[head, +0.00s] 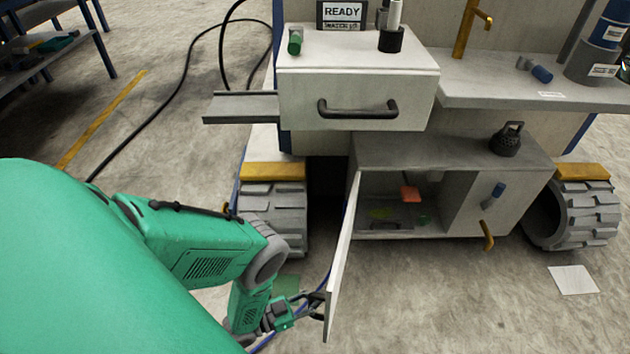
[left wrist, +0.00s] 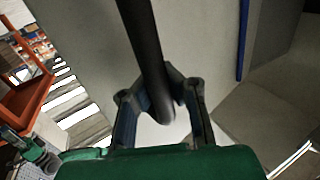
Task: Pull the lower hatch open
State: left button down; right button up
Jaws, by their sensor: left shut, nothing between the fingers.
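The lower hatch (head: 343,262) is a pale panel on the lower cabinet (head: 455,152). It stands swung wide open towards me, seen nearly edge-on, and the cabinet's inside shows. My left gripper (head: 316,304) is at the hatch's outer face, near its free lower edge. In the left wrist view the dark handle bar (left wrist: 145,50) of the hatch runs down to my left gripper (left wrist: 165,112), overlapping the fingers. The gripper is shut with nothing held. Whether it touches the bar I cannot tell. My right gripper is not in view.
Inside the cabinet lie an orange piece (head: 410,194) and small green items. Above it is a closed drawer (head: 355,95) with a dark handle. Tracked wheels (head: 275,213) flank the cabinet. Grey floor in front is mostly clear, with a white sheet (head: 573,280) at right.

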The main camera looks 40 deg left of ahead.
pick_arm(q)
jog(key=c, duration=2.3)
grip_release()
jog(key=shift+s+d+f, duration=0.15)
jog(key=shift+s+d, duration=0.3)
jog(key=shift+s, duration=0.25)
jog(key=o, duration=0.7)
jog(key=shift+o, duration=0.6)
jog(key=shift+a, duration=0.2)
jog(key=shift+w, duration=0.1)
jog(key=shift+a, duration=0.1)
jog(key=shift+s+a, duration=0.15)
jog(key=shift+s, duration=0.1)
jog(key=v, duration=1.1)
jog(key=shift+s, duration=0.3)
